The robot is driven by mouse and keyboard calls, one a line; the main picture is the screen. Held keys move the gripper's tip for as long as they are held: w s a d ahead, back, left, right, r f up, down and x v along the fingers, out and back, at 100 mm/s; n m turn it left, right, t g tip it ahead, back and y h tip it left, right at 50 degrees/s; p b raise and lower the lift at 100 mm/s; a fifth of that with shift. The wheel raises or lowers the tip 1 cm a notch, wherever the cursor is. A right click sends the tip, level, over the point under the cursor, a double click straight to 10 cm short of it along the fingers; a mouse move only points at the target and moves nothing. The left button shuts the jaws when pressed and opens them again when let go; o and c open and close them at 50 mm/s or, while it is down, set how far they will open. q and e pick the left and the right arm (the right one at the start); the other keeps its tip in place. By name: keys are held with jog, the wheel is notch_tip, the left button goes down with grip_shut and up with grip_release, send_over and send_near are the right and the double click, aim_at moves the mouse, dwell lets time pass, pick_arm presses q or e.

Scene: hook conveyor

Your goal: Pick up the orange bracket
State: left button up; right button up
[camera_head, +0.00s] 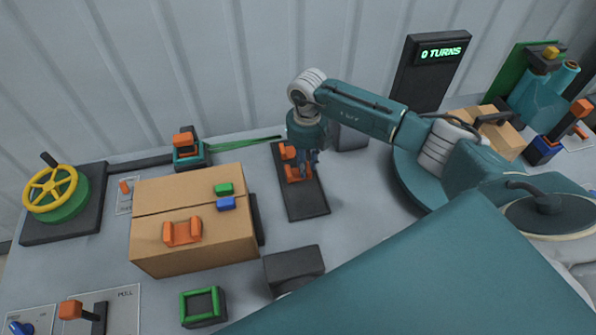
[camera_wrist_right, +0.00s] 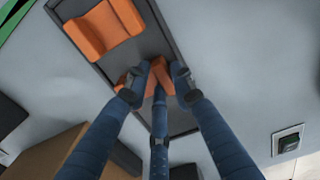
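Two orange brackets are on a dark tray (camera_head: 305,205) in the head view. The farther orange bracket (camera_head: 288,151) also shows whole and clear of the fingers in the wrist view (camera_wrist_right: 103,30). The nearer orange bracket (camera_head: 294,176) is under my right gripper (camera_head: 311,160). In the right wrist view, the fingertips of my right gripper (camera_wrist_right: 158,86) are around this nearer bracket (camera_wrist_right: 160,74) and partly hide it. I cannot tell whether they press on it. It appears to rest on the tray. My left gripper is not in view.
A dark block (camera_head: 293,263) is in front. A yellow handwheel (camera_head: 50,188) is far left.

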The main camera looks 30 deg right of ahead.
grip_shut()
jog(key=shift+r, duration=0.1)
